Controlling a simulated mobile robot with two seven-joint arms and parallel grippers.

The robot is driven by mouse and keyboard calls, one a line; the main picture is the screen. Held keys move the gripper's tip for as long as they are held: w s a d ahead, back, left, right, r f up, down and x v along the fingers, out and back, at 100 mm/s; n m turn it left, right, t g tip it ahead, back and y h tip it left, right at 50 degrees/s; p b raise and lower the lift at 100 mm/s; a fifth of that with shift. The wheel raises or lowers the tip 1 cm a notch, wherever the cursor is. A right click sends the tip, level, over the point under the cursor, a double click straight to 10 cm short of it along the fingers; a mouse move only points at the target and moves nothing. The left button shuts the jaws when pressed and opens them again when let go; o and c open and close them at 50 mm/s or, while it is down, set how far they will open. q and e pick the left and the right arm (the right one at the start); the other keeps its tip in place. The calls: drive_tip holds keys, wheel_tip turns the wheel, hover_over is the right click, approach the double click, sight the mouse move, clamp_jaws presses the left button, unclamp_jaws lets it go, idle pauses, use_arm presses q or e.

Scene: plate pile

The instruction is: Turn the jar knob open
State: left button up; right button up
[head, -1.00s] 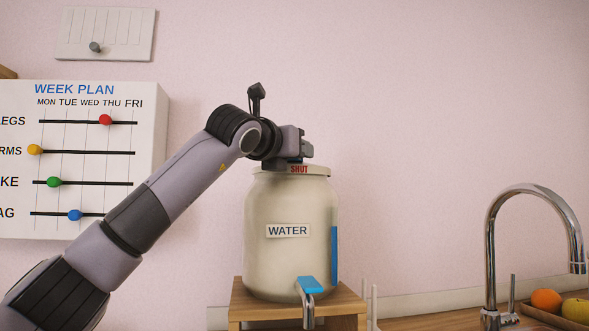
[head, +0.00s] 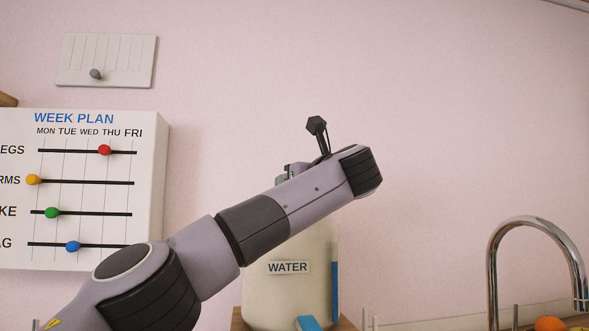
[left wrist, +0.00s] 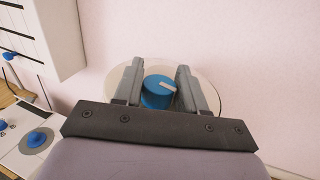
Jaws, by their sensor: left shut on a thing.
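The pale jar (head: 290,298) with a WATER label stands in the middle of the head view; my arm crosses in front of its top and hides the lid. In the left wrist view, the round pale lid (left wrist: 215,80) carries a blue knob (left wrist: 155,93) with a light pointer bar pointing right. My left gripper (left wrist: 160,70) is around the knob, one finger on each side, shut on it. In the head view only a bit of the gripper (head: 290,172) shows behind my arm. The SHUT marking is hidden. My right gripper is not in view.
A WEEK PLAN board (head: 150,190) with coloured sliders hangs at the left, below a small white panel (head: 130,60). A blue tap handle (head: 308,323) is at the jar's front. A chrome faucet (head: 492,270) and an orange (head: 549,324) are at the right.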

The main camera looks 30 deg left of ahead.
use_arm(q)
drive_tip(key=shift+r+n+g+y+p, duration=0.15)
drive_tip(key=shift+n+g+y+p, duration=0.55)
drive_tip(key=shift+g+p, duration=0.4)
drive_tip(key=shift+n+g+p, duration=0.3)
drive_tip(key=shift+f, duration=0.2)
drive_tip(key=o, duration=0.9)
drive_tip(key=shift+o, duration=0.2)
